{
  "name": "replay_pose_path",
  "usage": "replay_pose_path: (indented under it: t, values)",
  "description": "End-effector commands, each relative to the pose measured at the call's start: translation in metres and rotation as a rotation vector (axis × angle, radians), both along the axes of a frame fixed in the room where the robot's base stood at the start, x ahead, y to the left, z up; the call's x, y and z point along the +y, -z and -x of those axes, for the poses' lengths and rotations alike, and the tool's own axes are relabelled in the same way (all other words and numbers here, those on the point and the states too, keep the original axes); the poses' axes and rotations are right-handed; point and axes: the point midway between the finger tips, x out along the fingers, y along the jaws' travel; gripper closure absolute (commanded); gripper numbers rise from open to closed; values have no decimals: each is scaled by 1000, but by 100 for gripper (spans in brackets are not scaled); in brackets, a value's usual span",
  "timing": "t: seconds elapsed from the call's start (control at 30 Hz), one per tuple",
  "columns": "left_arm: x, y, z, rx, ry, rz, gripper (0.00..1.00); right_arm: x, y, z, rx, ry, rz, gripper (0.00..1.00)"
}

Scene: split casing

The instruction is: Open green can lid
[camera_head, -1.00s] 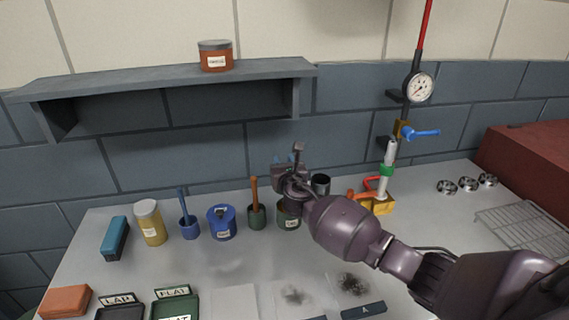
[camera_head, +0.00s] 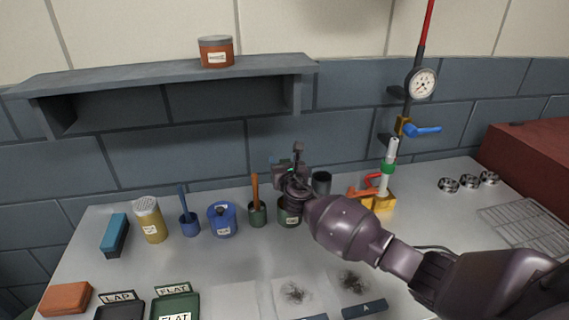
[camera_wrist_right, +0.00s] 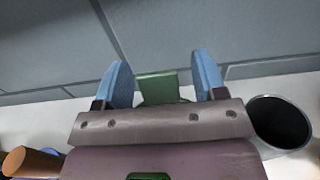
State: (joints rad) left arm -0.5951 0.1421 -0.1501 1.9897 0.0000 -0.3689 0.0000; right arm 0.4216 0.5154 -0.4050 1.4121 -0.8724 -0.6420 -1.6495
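The green can (camera_head: 289,213) stands on the bench, with a pale label on its front. My right gripper (camera_head: 292,183) is directly over it and hides most of its top. In the right wrist view, my two blue fingers (camera_wrist_right: 160,74) stand apart. A green block-shaped part (camera_wrist_right: 158,88), which looks like the lid's grip, shows between them, with a gap on each side. The lid's rim and whether it sits on the can are hidden. My left gripper is not in view.
A dark open cup (camera_head: 321,183) stands close right of the can; it also shows in the wrist view (camera_wrist_right: 280,122). A green pot with a brown-handled brush (camera_head: 257,213) and a blue can (camera_head: 222,220) stand left.

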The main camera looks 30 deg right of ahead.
Motion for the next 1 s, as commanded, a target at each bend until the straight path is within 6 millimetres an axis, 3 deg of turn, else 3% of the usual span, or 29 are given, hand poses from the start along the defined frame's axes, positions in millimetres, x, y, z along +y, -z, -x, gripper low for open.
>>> replay_pose_path:
  t: [0.27, 0.7, 1.0]
  values:
    - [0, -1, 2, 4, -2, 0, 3, 6, 6, 23, 10, -3, -3, 40]
    - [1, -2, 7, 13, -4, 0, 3, 24, 2, 90, 4, -2, -1, 40]
    - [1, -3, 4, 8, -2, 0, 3, 27, 0, 106, 0, 0, 0, 40]
